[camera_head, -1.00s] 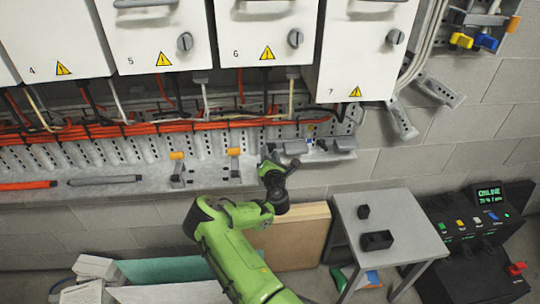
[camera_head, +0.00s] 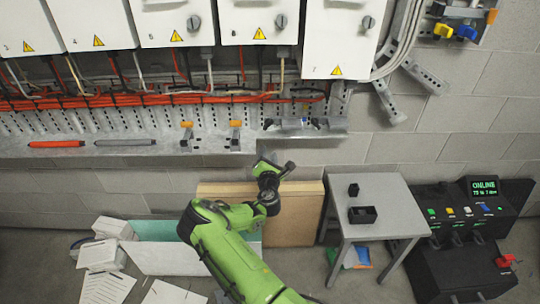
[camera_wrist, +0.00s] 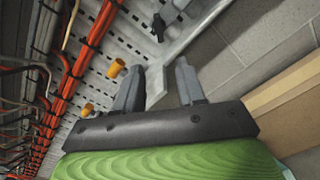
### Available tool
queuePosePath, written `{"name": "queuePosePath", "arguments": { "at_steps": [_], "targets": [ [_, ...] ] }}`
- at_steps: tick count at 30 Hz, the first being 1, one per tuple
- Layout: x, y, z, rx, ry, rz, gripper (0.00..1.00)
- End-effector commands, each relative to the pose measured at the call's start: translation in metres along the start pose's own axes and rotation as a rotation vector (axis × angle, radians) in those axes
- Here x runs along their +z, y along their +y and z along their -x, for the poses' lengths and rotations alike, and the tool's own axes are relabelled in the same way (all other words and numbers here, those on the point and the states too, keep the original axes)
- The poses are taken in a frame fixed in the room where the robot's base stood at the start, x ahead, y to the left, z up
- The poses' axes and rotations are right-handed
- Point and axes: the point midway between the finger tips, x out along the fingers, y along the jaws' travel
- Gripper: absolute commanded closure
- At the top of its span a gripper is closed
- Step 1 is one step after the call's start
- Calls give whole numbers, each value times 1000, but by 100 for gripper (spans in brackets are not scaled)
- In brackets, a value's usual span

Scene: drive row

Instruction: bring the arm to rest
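My green arm (camera_head: 235,255) reaches up from the bottom of the head view, in front of the wall. The tray's edge appears beyond the fingers there; I cannot tell the exact distance.
White numbered cabinets (camera_head: 175,20) hang above orange cables (camera_head: 150,99). A grey table (camera_head: 385,188) with a black open box (camera_head: 362,215) stands right of the arm. A black control console (camera_head: 460,230) is farther right. Boxes and papers (camera_head: 105,255) lie at lower left.

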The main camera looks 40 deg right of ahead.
Motion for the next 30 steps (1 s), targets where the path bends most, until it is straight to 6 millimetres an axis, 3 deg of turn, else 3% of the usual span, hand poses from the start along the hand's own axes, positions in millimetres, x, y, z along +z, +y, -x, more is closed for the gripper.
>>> {"name": "queuePosePath", "arguments": {
  "at_steps": [10, 14, 17, 20, 23, 26, 30],
  "targets": [
    [4, 0, 0, -8, -10, -16, 61],
    [45, 4, 3, -105, -112, -214, 61],
    [86, 4, 17, -248, -226, -501, 61],
    [111, 4, 42, -404, -306, -801, 61],
    [121, 15, 74, -562, -338, -1094, 61],
    [123, 38, 114, -721, -322, -1353, 61],
    [123, 85, 180, -935, -224, -1639, 61]
  ]
}}
